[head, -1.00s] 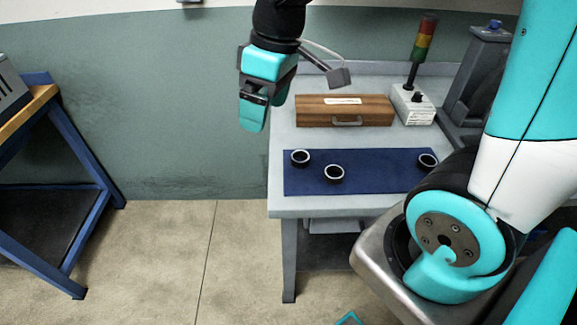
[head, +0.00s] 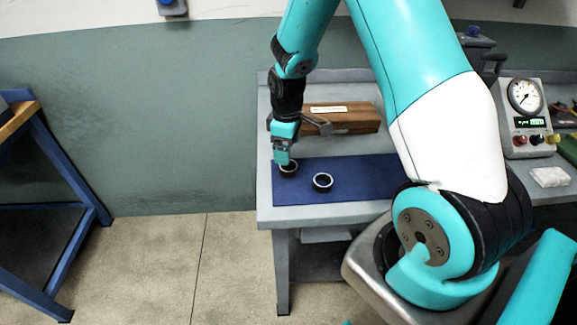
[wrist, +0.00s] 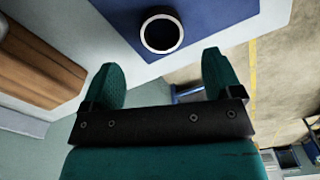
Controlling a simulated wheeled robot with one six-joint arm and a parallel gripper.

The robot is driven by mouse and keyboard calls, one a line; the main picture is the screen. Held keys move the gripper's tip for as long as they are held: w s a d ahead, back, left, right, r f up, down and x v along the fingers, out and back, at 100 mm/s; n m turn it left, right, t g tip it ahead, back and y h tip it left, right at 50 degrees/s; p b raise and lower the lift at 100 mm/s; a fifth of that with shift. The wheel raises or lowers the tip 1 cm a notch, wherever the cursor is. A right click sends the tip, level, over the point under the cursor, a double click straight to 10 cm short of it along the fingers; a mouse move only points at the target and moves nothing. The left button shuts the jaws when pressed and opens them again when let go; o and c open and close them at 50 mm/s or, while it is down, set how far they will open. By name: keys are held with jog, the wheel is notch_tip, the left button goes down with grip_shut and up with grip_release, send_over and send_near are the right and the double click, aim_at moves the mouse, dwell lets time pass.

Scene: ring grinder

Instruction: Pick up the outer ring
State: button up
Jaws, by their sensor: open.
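Two dark rings with pale rims lie on the blue mat (head: 375,172). The left ring (head: 290,174) is near the mat's left edge, and the second ring (head: 322,188) is right of it. I cannot tell from looks which is the outer ring. My gripper (head: 282,161) points down over the left ring, partly overlapping it in the head view. In the wrist view, my gripper (wrist: 160,66) is open and empty, with a ring (wrist: 161,51) lying beyond the fingertips, between their lines. Whether the fingers reach down beside it cannot be told.
A wooden box (head: 350,120) stands behind the mat on the grey table (head: 345,213). A gauge box (head: 524,115) and a white block (head: 550,177) are at the right. My arm hides the mat's right part.

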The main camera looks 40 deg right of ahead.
jog(key=shift+s+f+p, duration=0.15)
jog(key=shift+f+p, duration=0.35)
jog(key=shift+f, duration=0.95)
jog(key=shift+s+f+p, duration=0.15)
jog(key=shift+f+p, duration=0.3)
jog(key=shift+f, duration=1)
jog(key=c, duration=1.1)
jog(key=shift+r, duration=0.1)
